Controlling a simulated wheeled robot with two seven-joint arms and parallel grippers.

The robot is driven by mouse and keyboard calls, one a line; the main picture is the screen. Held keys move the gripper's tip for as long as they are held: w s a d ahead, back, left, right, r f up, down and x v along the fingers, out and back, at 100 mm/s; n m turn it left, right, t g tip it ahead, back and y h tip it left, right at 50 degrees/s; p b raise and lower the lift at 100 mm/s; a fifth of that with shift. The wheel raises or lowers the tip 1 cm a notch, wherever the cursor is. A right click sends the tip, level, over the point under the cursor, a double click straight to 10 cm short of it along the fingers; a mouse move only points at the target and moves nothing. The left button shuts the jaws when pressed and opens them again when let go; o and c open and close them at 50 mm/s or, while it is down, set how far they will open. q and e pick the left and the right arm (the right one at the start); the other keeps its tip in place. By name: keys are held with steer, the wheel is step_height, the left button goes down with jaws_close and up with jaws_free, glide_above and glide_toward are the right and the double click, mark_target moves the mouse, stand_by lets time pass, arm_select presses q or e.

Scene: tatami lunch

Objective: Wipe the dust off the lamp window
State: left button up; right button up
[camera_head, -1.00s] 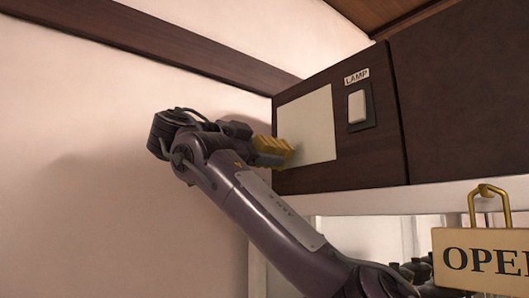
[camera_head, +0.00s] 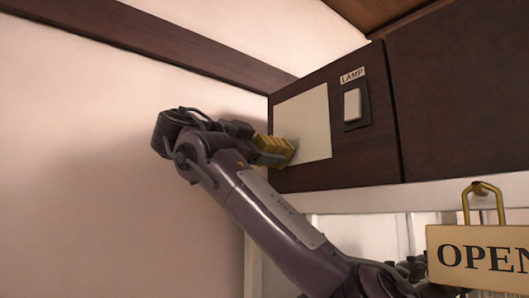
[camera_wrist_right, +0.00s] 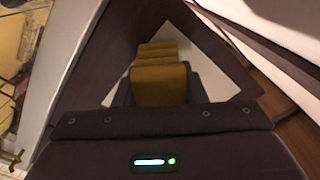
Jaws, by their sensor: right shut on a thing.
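The lamp window (camera_head: 312,118) is a pale cream panel set in a dark wooden cabinet front, left of the LAMP switch. My right gripper (camera_head: 258,146) is shut on a yellow ribbed sponge (camera_head: 281,149), held at the window's lower left edge. The sponge also shows in the right wrist view (camera_wrist_right: 160,82), with the pale window (camera_wrist_right: 207,72) behind it. It overlaps the window in both views; whether it touches is hard to tell. A faint grey patch or shadow lies beside the sponge; I cannot make out dust clearly. My left gripper is not in view.
A white switch (camera_head: 353,104) on a dark plate sits right of the window, under a LAMP label (camera_head: 352,75). An OPEN sign (camera_head: 480,258) hangs from a brass hook at lower right. A plain pale wall (camera_head: 80,160) fills the left.

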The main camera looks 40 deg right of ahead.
steer(key=shift+d, duration=0.45)
steer(key=s+b, duration=0.2)
steer(key=shift+s+f+b, duration=0.1)
steer(key=shift+f+b, duration=0.1)
steer(key=shift+b, duration=0.2)
steer(key=shift+s+b, duration=0.55)
steer(key=shift+s, duration=0.15)
steer(key=shift+s+r, duration=0.15)
steer(key=shift+s, duration=0.1)
steer(key=shift+w+r+p, duration=0.25)
steer(key=shift+w+p, duration=0.5)
steer(key=shift+w, duration=0.1)
steer(key=shift+w+p, duration=0.6)
steer(key=shift+w, duration=0.2)
steer(key=shift+w+f, duration=0.15)
steer(key=shift+w, duration=0.3)
